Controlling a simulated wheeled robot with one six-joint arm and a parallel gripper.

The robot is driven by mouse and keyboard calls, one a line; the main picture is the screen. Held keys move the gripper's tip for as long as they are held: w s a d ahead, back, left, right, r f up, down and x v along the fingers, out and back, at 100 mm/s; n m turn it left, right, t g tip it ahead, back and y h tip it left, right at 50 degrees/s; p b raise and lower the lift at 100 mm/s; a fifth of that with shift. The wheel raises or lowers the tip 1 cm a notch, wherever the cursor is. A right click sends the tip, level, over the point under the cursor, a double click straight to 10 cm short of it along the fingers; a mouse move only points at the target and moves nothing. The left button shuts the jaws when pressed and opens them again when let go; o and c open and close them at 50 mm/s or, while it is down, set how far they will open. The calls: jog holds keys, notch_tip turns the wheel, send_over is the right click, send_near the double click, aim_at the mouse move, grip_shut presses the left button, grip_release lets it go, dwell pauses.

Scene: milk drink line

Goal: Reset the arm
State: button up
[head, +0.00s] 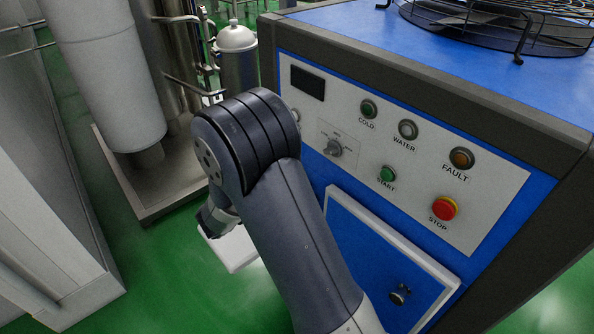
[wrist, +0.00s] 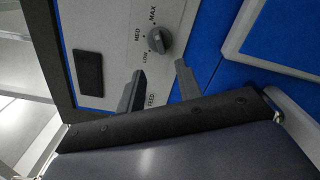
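My arm (head: 300,235) reaches up in front of the blue control cabinet in the head view and bends over at its top joint. My gripper's fingers are hidden there behind the arm. In the wrist view my gripper (wrist: 160,68) shows two grey fingers standing apart, with nothing between them. Beyond the fingertips is the grey selector knob (wrist: 159,40), marked LOW, MED and MAX. The fingers appear apart from the knob, and a FEED label shows between them. The knob also shows in the head view (head: 333,148).
The cabinet's panel (head: 490,190) carries several buttons, including a red STOP (head: 444,208) and a green START (head: 387,174). A fan grille (head: 500,20) lies on top. Steel tanks and pipes (head: 110,75) stand left. Green floor (head: 150,270) is open between.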

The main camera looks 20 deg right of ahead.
aim_at(328, 153)
jog(key=shift+d, duration=0.1)
jog(key=p+x, duration=0.1)
jog(key=x, duration=0.9)
jog(key=shift+d, duration=0.15)
jog(key=shift+w+d+r+p, duration=0.15)
jog(key=shift+w+d+p, duration=0.1)
jog(key=shift+p, duration=0.1)
jog(key=shift+s+a+n+p, duration=0.1)
jog(key=shift+n+p, duration=0.2)
jog(key=shift+p, duration=0.05)
jog(key=shift+f+b, duration=0.4)
jog(key=shift+b, duration=0.5)
